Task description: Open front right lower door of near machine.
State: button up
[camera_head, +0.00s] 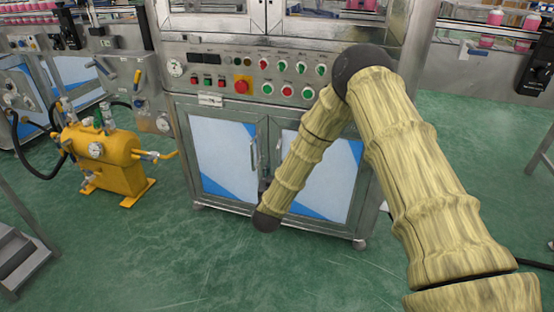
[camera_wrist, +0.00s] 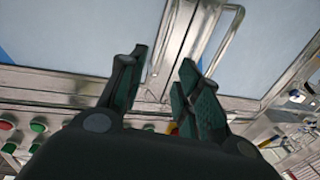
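The near machine (camera_head: 210,97) has two lower front doors with blue-and-white panels, and both look shut. The right lower door (camera_head: 335,185) is partly behind my arm in the head view. The left lower door (camera_head: 222,150) has an upright metal handle (camera_head: 253,154). In the wrist view, which is upside down, my gripper (camera_wrist: 163,60) is open, its two fingers apart. The right door's metal handle (camera_wrist: 183,38) shows in the gap between the fingertips; I cannot tell if they touch it. The other door's handle (camera_wrist: 226,38) is just beside it. In the head view, my gripper is mostly hidden by the arm.
A control panel (camera_head: 250,75) with several buttons sits above the doors. A yellow pump unit (camera_head: 103,155) stands on the floor at left. The green floor (camera_head: 170,255) before the machine is clear. A grey metal stand (camera_head: 22,262) is at lower left.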

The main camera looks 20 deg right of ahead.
aim_at(277, 156)
jog(key=b+x, duration=0.2)
jog(key=x, duration=0.7)
jog(key=shift+w, duration=0.1)
grip_shut()
